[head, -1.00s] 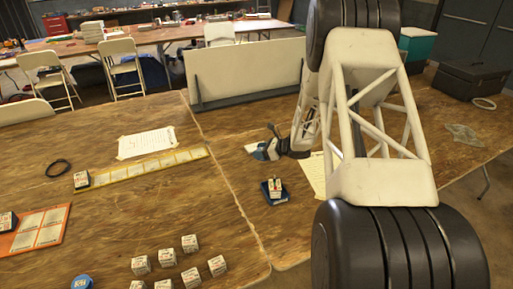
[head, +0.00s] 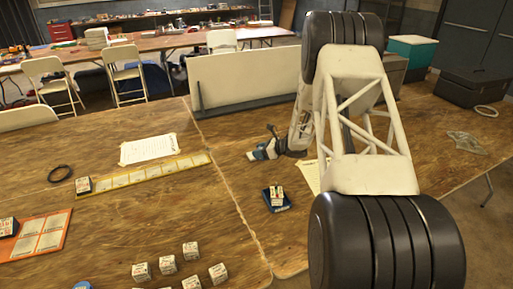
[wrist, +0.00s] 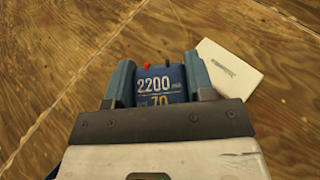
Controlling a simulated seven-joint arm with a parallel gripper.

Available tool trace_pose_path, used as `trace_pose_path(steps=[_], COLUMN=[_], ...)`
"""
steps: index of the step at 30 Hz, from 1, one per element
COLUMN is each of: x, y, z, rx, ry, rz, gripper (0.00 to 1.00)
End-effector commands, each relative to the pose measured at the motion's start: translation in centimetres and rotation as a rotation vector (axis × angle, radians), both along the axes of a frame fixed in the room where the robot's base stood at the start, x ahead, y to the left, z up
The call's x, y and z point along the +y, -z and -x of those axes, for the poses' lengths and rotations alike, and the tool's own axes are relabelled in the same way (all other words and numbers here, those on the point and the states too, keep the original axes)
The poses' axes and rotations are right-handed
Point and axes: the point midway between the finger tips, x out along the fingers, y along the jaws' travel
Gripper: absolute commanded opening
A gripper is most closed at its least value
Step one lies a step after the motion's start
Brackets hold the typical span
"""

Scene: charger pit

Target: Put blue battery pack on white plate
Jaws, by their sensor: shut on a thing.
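My gripper (wrist: 160,64) is shut on a blue battery pack (wrist: 159,88) with white "2200" lettering and a red mark at its far edge. The pack sits between the two blue-grey fingers in the wrist view. A flat white rectangle with small dark print, apparently the white plate (wrist: 235,72), lies on the wood just right of the right finger, which may cover part of its edge. The pack is beside it in the picture; its height above the table is unclear. In the head view my gripper (head: 262,150) is small at the table's middle, and the pack cannot be made out.
A blue base with a white block (head: 276,198) stands nearer on the wooden table. A white panel (head: 245,80) stands upright behind my gripper. Paper sheets, a yellow strip (head: 145,174), an orange card (head: 42,234) and several white cubes lie left. Wood between them is clear.

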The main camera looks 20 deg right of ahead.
Motion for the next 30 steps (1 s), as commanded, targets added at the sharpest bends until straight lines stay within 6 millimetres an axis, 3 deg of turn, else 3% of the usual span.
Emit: trace_pose_path(steps=[18,30], x=[-2.3,-2.7], y=[0.8,0.9], z=[-7.7,-9.3], rx=[-0.001,-0.001], ry=[-0.001,0.001], rz=[0.001,0.001], gripper=[0.18,0.18])
